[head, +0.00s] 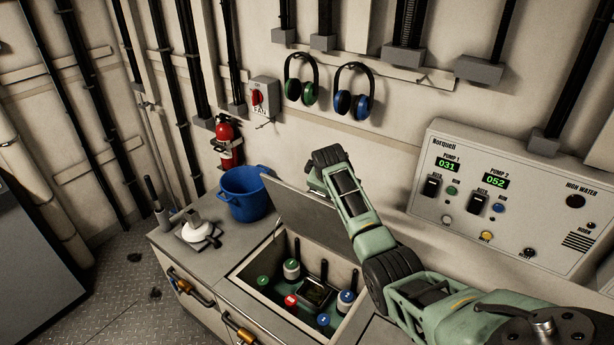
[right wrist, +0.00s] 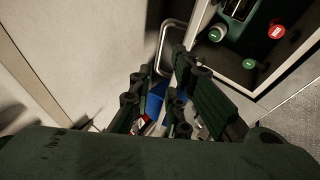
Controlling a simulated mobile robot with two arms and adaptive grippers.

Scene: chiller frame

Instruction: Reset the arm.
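My right arm reaches in from the lower right of the head view. Its gripper (head: 318,185) is by the upper edge of the raised chiller lid (head: 305,218), partly hidden by my own wrist. In the right wrist view the two fingers of the right gripper (right wrist: 160,98) stand apart, with nothing seen held between them. A metal loop handle (right wrist: 166,48) is just beyond the fingertips; I cannot tell whether they touch it. My left gripper is not in view.
The open chiller compartment (head: 247,281) holds several capped items. A blue bucket (head: 246,193) and a white item (head: 197,230) stand on the counter to the left. The pump panel (head: 505,205) is on the right, with ear defenders (head: 302,82) and a fire extinguisher (head: 229,143) on the wall.

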